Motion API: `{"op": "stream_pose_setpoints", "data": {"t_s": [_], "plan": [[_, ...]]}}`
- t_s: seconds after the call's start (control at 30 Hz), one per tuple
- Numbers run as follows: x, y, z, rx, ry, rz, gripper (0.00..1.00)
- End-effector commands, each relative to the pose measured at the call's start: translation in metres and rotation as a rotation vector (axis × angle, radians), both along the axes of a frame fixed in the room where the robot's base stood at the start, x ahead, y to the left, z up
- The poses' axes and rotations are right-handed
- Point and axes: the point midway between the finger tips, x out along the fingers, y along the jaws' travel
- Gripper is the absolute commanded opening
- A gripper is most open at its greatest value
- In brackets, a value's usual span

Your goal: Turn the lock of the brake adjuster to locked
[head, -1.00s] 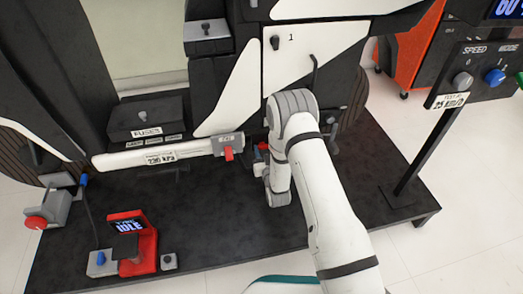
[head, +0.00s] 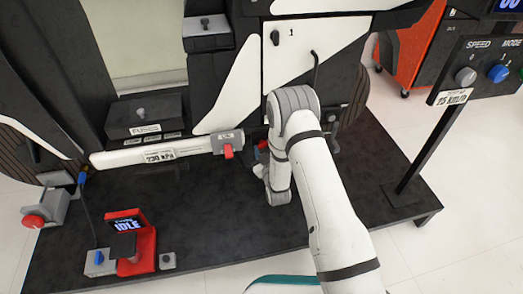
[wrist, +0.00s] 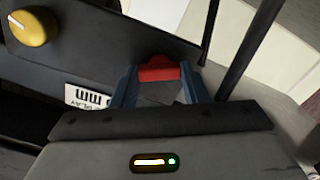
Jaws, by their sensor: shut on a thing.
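In the wrist view, the brake adjuster is a dark block (wrist: 95,62) with a yellow round knob (wrist: 33,27) at the upper left, bearing a white line. A red piece, seemingly its lock (wrist: 160,73), sits between the blue-grey fingers of my gripper (wrist: 158,84). The fingers are shut on it. In the head view, my arm covers most of the adjuster and the gripper; only a bit of red shows beside the wrist.
A red stand reading IDLE (head: 128,228) is at the front left of the black platform (head: 215,225). A post with SPEED and MODE knobs (head: 480,75) stands at the right.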

Motion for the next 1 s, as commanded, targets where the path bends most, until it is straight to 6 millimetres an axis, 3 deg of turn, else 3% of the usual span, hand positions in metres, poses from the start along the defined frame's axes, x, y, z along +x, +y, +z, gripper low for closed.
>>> {"op": "stream_pose_setpoints", "data": {"t_s": [1.0], "plan": [[-0.0033, 0.0075, -0.0036, -0.884, -0.257, 0.015, 0.17]]}}
